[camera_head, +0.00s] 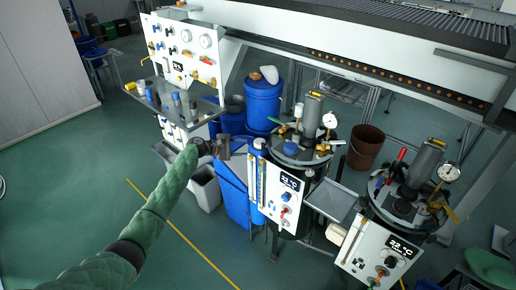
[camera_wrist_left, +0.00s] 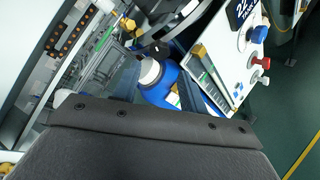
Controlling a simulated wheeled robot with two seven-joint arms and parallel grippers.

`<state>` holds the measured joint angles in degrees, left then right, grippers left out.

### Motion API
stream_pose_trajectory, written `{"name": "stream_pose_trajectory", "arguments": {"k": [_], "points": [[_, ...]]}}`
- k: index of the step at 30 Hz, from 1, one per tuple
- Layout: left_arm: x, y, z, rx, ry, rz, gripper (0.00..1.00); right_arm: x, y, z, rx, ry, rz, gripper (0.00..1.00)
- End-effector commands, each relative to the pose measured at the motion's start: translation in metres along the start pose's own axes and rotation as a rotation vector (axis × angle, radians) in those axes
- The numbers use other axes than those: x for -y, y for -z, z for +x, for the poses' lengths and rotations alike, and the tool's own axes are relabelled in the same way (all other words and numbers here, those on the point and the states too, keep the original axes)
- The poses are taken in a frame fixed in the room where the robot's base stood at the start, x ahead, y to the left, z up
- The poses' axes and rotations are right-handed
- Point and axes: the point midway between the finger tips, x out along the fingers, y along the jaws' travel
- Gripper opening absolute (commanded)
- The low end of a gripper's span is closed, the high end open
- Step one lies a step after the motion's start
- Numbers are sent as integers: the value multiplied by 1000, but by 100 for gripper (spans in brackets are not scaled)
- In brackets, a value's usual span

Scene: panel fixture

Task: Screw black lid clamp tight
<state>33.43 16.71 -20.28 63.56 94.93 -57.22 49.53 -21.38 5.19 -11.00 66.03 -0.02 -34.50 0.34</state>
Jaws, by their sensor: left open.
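The nearer-left pressure vessel has a dark round lid (camera_head: 300,152) with a grey cylinder, a gauge and brass fittings on top. A second vessel with a similar lid (camera_head: 402,207) stands at the right. My left gripper (camera_head: 225,148) is open and empty, in the air left of the first lid and apart from it. In the left wrist view a dark grey housing fills the bottom and hides what lies below. My right gripper is not in view.
A white control panel (camera_head: 283,192) with knobs fronts the first vessel. Blue drums (camera_head: 262,104) stand behind. A blue container (camera_wrist_left: 159,88) shows in the left wrist view. A white fixture panel (camera_head: 184,47) with a shelf stands at the upper left.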

Motion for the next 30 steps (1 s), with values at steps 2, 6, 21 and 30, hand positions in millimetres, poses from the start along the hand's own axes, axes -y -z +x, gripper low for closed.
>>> {"name": "stream_pose_trajectory", "arguments": {"k": [2, 6, 21, 30], "points": [[0, 1, 0, -5, -3, -42, 43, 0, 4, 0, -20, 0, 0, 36], [-1, 1, 1, -6, -4, -89, 43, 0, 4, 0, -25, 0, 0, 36], [-3, 0, 58, -6, -2, -96, 43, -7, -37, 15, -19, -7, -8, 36], [-1, 2, 77, -8, -2, -93, 43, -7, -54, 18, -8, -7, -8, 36]]}}
